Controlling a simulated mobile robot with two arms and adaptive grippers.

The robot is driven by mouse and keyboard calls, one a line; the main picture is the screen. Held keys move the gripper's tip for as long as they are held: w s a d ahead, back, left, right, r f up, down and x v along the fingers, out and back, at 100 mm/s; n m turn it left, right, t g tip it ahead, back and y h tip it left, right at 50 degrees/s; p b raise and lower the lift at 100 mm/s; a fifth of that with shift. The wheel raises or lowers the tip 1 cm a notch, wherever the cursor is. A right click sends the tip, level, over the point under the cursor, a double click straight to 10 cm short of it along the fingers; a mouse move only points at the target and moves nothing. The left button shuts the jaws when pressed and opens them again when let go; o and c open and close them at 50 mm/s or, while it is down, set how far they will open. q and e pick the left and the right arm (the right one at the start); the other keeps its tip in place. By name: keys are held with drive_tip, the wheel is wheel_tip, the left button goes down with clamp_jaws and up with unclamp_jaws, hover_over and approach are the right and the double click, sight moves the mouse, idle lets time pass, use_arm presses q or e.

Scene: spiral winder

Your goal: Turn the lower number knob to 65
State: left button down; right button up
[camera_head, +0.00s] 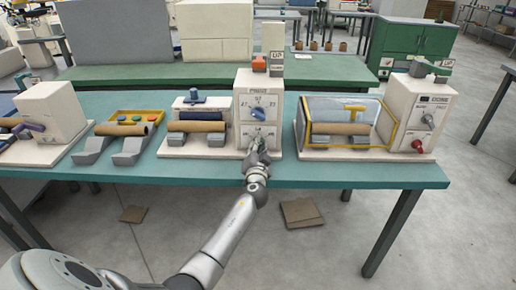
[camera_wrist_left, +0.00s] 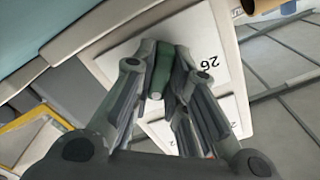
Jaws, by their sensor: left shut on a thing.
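In the left wrist view the lower knob is a dark green bar (camera_wrist_left: 161,70) on a white plate (camera_wrist_left: 208,42). My left gripper (camera_wrist_left: 163,82) is shut on this knob, with a finger on each side. A number that looks like 26 shows upside down on the plate; the knob's setting cannot be read. My right gripper is not in view.
The machines stand on a green table (camera_head: 215,172). To the right is a yellow-framed guard (camera_head: 309,125) and a machine with a red knob (camera_head: 417,145). Cardboard pieces (camera_head: 301,213) lie on the floor.

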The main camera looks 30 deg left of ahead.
use_arm(q)
drive_tip(key=m, duration=0.2)
drive_tip(key=shift+m+b, duration=0.3)
drive_tip(key=shift+b, duration=0.1)
drive_tip(key=shift+m, duration=0.9)
drive_tip(key=c, duration=1.4)
unclamp_jaws()
drive_tip(key=shift+c, duration=0.2)
drive_tip(key=v, duration=1.2)
